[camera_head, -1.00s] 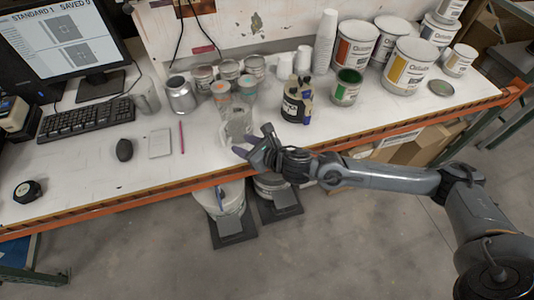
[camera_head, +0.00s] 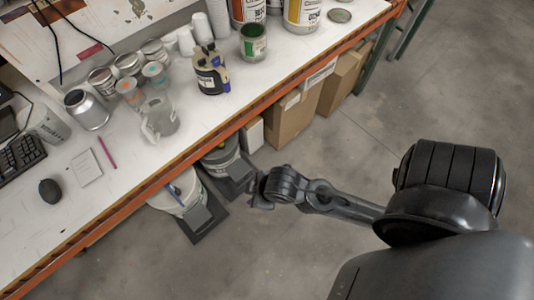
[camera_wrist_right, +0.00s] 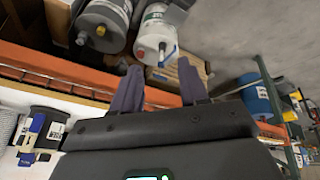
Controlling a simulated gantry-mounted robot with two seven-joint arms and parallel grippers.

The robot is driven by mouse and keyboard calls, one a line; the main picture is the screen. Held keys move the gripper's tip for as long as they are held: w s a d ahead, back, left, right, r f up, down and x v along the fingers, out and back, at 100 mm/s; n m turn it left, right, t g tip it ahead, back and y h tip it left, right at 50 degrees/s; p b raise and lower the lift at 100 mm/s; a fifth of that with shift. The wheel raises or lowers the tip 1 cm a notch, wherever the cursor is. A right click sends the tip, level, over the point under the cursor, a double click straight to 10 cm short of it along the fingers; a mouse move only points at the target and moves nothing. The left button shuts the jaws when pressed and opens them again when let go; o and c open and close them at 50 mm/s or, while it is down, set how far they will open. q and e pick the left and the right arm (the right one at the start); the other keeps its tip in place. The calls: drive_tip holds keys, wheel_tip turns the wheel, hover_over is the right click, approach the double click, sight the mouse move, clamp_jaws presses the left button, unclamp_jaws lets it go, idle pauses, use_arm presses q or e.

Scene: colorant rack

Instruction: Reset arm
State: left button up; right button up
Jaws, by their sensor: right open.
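My right gripper (camera_head: 258,191) is out over the floor, in front of the bench's front edge and apart from it. My right arm reaches in from the lower right of the head view. In the right wrist view the two purple-grey fingers of the gripper (camera_wrist_right: 160,88) stand apart with nothing between them. My left gripper is in neither view.
A white workbench (camera_head: 112,207) with an orange front edge holds a clear pitcher (camera_head: 159,118), dark bottles (camera_head: 210,78), a green-labelled can (camera_head: 253,43) and several other cans. Buckets (camera_head: 180,193) and cardboard boxes (camera_head: 293,118) stand below. The floor at right is open.

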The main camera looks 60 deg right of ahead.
drive_tip(key=s+m, duration=0.1)
drive_tip(key=s+d+m, duration=0.1)
drive_tip(key=s+g, duration=0.1)
drive_tip(key=shift+s+d+f+m, duration=0.15)
drive_tip(key=shift+s+f+m, duration=0.05)
drive_tip(key=shift+f+m, duration=0.2)
drive_tip(key=shift+r, duration=0.1)
wheel_tip(320, 180, up, 25)
drive_tip(key=p, duration=2.5)
